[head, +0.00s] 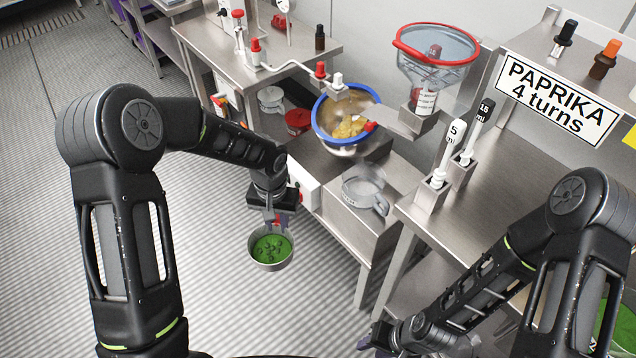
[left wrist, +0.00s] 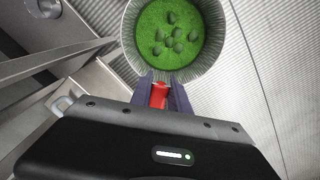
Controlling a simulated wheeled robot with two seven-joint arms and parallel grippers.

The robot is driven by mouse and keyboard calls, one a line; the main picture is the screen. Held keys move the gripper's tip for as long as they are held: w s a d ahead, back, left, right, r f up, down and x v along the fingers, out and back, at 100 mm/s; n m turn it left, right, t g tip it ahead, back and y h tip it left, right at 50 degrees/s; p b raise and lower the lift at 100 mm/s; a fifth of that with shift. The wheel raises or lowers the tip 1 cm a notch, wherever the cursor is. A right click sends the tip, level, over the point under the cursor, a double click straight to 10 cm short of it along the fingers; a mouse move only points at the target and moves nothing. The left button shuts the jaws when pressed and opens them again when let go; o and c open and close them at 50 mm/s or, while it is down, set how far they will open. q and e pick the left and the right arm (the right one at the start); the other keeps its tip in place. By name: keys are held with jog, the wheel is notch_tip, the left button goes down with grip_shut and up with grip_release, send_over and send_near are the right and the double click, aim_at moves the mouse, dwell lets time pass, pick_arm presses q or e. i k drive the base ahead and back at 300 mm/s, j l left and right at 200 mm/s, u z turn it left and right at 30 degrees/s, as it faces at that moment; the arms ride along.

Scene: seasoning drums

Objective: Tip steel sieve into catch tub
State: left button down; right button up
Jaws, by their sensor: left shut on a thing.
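The steel sieve (head: 271,262) is a round metal cup holding green powder with several darker green lumps on top. My left gripper (head: 276,216) is shut on its red grip and holds it upright over the floor, left of the low steel shelf. The left wrist view shows the sieve (left wrist: 133,50) at the top, beyond the fingers (left wrist: 162,92). A clear tub (head: 366,192), which looks like the catch tub, stands on the low shelf to the right of the sieve, apart from it. My right gripper (head: 380,337) is low at the bottom, its fingers mostly hidden.
Dosing scoops (head: 441,160) stand on the right bench beside a paprika sign (head: 557,98). Open floor lies around the sieve.

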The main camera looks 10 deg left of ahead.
aim_at(364, 183)
jog(key=i+j, duration=0.15)
jog(key=j, duration=0.3)
jog(key=i+j, duration=0.2)
jog(key=j, duration=0.25)
jog(key=i+j, duration=0.15)
jog(key=j, duration=0.25)
jog(key=i+j, duration=0.15)
jog(key=j, duration=0.3)
jog(key=i+j, duration=0.2)
jog(key=j, duration=0.25)
jog(key=i+j, duration=0.15)
jog(key=j, duration=0.3)
jog(key=i+j, duration=0.2)
jog(key=j, duration=0.25)
jog(key=i+j, duration=0.15)
jog(key=j, duration=0.3)
jog(key=z, duration=3.15)
